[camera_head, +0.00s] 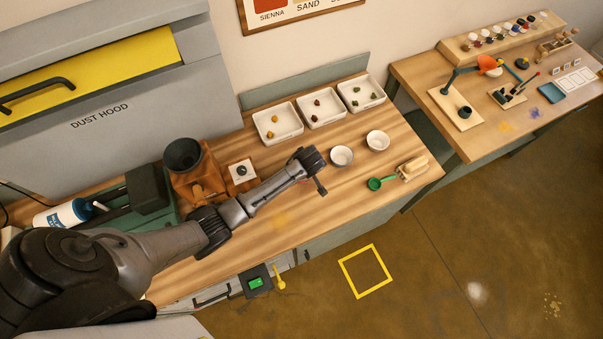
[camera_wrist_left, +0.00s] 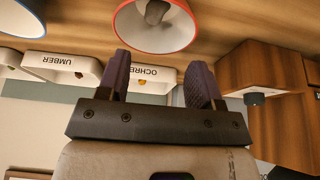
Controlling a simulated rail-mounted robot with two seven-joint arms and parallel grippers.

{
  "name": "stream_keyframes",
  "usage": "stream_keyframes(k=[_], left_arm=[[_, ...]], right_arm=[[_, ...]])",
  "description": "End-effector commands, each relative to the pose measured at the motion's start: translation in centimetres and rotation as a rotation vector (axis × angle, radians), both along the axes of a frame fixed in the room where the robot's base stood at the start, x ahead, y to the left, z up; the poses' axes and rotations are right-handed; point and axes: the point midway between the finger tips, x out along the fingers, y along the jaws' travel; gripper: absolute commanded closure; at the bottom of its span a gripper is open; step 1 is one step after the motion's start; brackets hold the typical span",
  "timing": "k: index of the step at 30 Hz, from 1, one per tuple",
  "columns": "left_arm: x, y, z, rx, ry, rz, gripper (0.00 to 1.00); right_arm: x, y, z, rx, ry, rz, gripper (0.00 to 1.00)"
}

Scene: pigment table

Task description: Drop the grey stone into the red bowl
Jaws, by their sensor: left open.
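The red-rimmed bowl (camera_wrist_left: 185,35) is at the top middle of the left wrist view, its inside facing me. A grey stone (camera_wrist_left: 156,12) shows against its pale inside and appears to lie in it. My left gripper (camera_wrist_left: 162,72) is open, with nothing between its fingers, and points toward the bowl. In the head view my left gripper (camera_head: 320,181) is just left of a white bowl (camera_head: 341,157), which seems to be the red one; its rim colour and contents are too small to tell. My right gripper is in neither view.
A blue-rimmed bowl (camera_wrist_left: 22,22) is beside the red one; it seems to be the second bowl (camera_head: 377,141) in the head view. Three pigment trays (camera_head: 322,107) stand behind. A green scoop (camera_head: 380,183) lies to the right.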

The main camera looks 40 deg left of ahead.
Motion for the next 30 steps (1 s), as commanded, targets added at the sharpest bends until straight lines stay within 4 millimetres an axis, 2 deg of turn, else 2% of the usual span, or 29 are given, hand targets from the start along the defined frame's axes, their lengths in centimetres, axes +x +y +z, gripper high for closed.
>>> stream_keyframes(k=[6, 15, 21, 30], left_arm=[[-0.7, -1.6, 4.2, -0.002, -0.005, -0.001, 0.4], [-1.5, -3.2, 8.6, -0.001, -0.002, 0.0, 0.4], [-1.7, -3.7, 10.0, -0.001, -0.001, 0.001, 0.4], [-1.8, -3.8, 10.4, 0.0, 0.0, 0.0, 0.4]], right_arm=[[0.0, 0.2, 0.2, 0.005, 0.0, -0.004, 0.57], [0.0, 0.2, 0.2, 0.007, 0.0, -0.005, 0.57], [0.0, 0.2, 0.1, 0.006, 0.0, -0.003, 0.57], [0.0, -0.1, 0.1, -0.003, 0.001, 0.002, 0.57]])
